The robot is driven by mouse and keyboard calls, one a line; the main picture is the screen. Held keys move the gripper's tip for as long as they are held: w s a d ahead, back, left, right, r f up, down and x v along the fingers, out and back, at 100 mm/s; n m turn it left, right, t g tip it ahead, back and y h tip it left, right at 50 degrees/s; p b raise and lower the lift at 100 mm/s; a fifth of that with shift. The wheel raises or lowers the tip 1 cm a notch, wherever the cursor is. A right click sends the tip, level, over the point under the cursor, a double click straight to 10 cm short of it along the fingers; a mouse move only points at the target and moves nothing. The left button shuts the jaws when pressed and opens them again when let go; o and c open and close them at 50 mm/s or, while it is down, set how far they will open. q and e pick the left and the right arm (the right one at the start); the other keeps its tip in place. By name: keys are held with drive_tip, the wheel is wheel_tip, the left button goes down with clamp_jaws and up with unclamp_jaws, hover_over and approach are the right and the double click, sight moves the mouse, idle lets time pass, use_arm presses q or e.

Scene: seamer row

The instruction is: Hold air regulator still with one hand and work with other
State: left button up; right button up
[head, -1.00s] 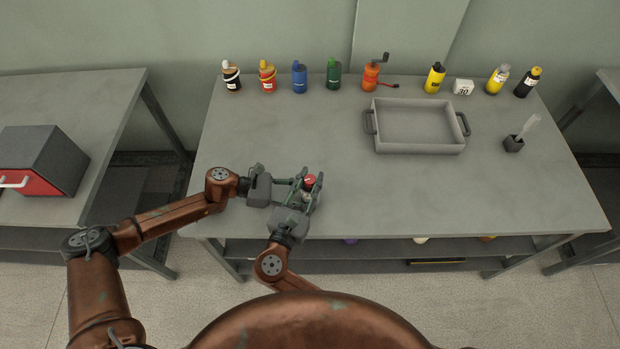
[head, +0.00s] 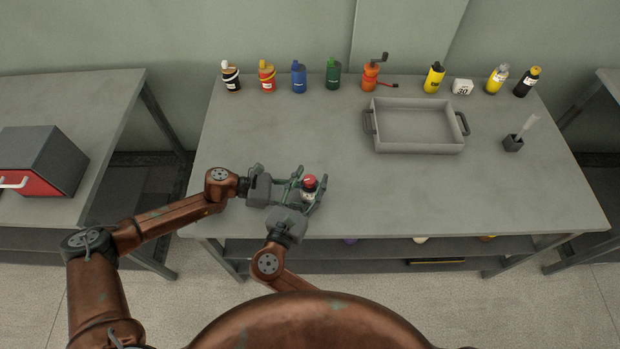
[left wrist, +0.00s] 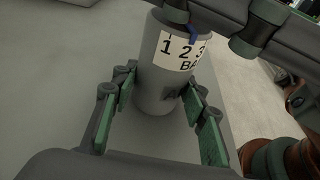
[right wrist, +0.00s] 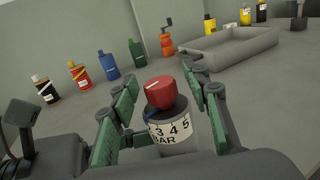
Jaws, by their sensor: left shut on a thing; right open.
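The air regulator (head: 308,195) stands upright near the table's front edge. It has a grey cylindrical body (left wrist: 158,88), a white dial band marked in BAR (right wrist: 170,131) and a red knob (right wrist: 160,92) with a white line on top. A small blue pointer (left wrist: 193,36) shows by the dial. My left gripper (left wrist: 160,84) comes in from the left and is shut on the grey body, low down. My right gripper (right wrist: 166,80) comes from the front, higher up. Its open fingers are on either side of the knob, apart from it. In the head view, fingers partly hide the body.
A grey tray (head: 380,141) with handles stands right of centre. Several bottles, a hand-cranked orange device (head: 371,76) and a white block marked 30 (head: 462,87) line the back edge. A dark holder (head: 513,143) stands at right. The table's middle is clear.

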drive_tip(key=shift+y, duration=0.3)
